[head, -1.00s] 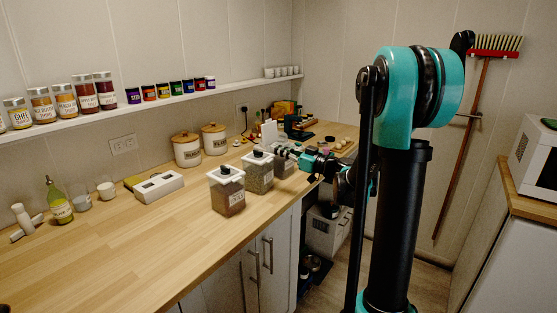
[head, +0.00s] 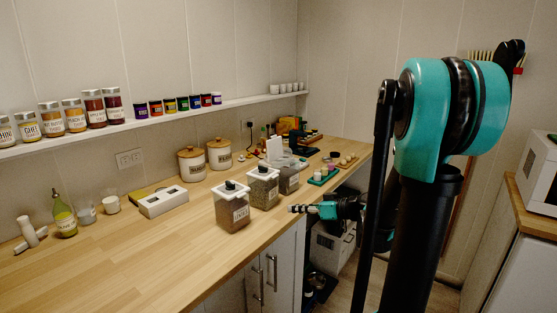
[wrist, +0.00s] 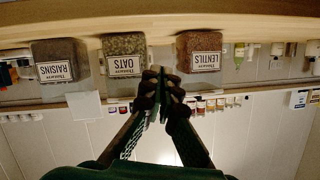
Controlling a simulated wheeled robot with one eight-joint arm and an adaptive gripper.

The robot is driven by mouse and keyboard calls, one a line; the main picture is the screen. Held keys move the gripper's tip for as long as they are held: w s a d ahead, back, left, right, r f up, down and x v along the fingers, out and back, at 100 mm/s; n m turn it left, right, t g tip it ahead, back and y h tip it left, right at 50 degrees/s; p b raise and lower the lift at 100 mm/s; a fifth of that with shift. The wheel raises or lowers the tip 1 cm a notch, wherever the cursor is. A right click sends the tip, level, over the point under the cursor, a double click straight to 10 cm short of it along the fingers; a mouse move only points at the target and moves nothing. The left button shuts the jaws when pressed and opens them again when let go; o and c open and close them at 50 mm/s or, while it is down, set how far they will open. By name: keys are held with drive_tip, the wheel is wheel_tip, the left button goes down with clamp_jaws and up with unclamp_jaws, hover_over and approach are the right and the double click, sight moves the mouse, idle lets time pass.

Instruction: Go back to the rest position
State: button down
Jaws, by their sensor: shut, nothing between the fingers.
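My gripper (head: 297,208) is shut and empty at the counter's front edge in the head view, apart from the clear containers. In the wrist view, which is upside down, its dark fingertips (wrist: 160,76) meet in front of the containers. The lentils container (head: 232,208) stands nearest, then the oats container (head: 262,188), then the raisins container (head: 288,178), partly behind it. In the wrist view the labels read on raisins (wrist: 60,68), oats (wrist: 124,60) and lentils (wrist: 200,55).
The wooden counter (head: 120,270) has wide free room at the front left. Two cream canisters (head: 191,164) and a white box (head: 164,202) stand behind. A jar shelf (head: 130,124) runs along the wall. A white microwave (head: 540,172) stands on the right counter.

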drive_tip(key=s+d+f+m+g+h, duration=0.1)
drive_tip(key=s+f+m+g+h, duration=0.3)
drive_tip(key=s+f, duration=0.55)
drive_tip(key=s+d+f+m+h, duration=0.4)
drive_tip(key=s+d+f+h, duration=0.1)
drive_tip(key=s+d+h, duration=0.3)
drive_tip(key=s+d, duration=0.1)
drive_tip(key=d, duration=0.1)
drive_tip(key=shift+s+d+m+t+h, duration=0.3)
drive_tip(key=shift+s+d, duration=0.1)
drive_tip(key=shift+f, duration=0.1)
